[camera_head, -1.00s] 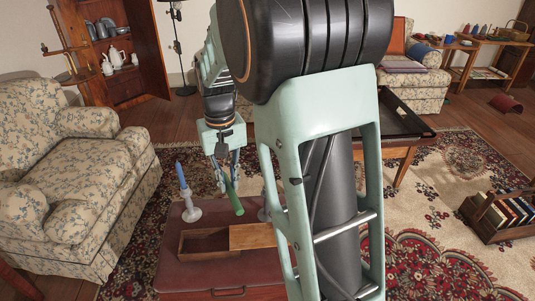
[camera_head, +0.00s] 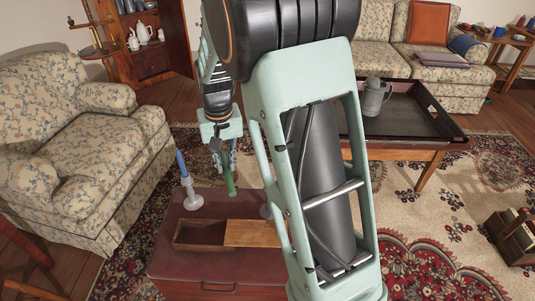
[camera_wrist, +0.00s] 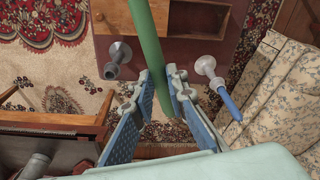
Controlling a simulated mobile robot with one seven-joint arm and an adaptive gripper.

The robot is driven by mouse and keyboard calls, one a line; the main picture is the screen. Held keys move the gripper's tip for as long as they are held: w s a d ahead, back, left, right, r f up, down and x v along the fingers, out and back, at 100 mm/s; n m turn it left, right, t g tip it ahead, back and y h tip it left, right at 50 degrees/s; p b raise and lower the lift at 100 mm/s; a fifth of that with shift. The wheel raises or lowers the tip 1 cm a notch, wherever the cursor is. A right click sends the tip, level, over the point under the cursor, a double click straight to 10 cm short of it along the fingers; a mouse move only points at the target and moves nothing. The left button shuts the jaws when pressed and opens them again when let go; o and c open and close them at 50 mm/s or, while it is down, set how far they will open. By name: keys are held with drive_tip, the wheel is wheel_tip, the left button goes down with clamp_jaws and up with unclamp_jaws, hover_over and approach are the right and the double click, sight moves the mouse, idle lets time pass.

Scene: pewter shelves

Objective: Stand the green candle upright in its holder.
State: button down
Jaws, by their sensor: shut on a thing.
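My gripper (camera_head: 226,163) is shut on the green candle (camera_head: 229,182) and holds it above the dark red chest top (camera_head: 174,214). In the head view the candle looks nearly upright, with its lower end clear of the chest. In the wrist view it runs between my gripper's blue fingers (camera_wrist: 160,78). An empty grey candle holder (camera_wrist: 118,54) stands on the chest, left of the candle there. In the head view, my arm mostly hides that holder (camera_head: 265,211).
A white holder (camera_head: 193,199) with a blue candle (camera_head: 182,163) stands on the chest, left of my gripper. An open wooden box (camera_head: 186,244) and its flat wooden lid (camera_head: 251,233) lie in front. A floral armchair (camera_head: 75,150) is left; a dark tray table (camera_head: 410,150) is right.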

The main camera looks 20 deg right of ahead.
drive_tip(key=w+f+m+t+h, duration=0.4)
drive_tip(key=w+f+t, duration=0.4)
drive_tip(key=w+f, duration=0.35)
drive_tip(key=s+d+r+m+t+h, duration=0.1)
drive_tip(key=s+d+r+m+h, duration=0.1)
drive_tip(key=d, duration=0.4)
drive_tip(key=s+d+r+m+t+h+b, duration=0.1)
drive_tip(key=s+d+r+m+t+h, duration=0.1)
drive_tip(key=s+d+r+h, duration=0.3)
drive_tip(key=shift+s+d+t+h, duration=0.35)
drive_tip(key=shift+d+h, duration=0.45)
drive_tip(key=shift+d, duration=0.4)
drive_tip(key=shift+a+b, duration=0.1)
drive_tip(key=shift+b, duration=0.35)
wheel_tip(320, 180, down, 6)
drive_tip(key=b, duration=0.5)
drive_tip(key=shift+f, duration=0.25)
drive_tip(key=shift+f+b, duration=1.75)
drive_tip(key=shift+b, duration=0.15)
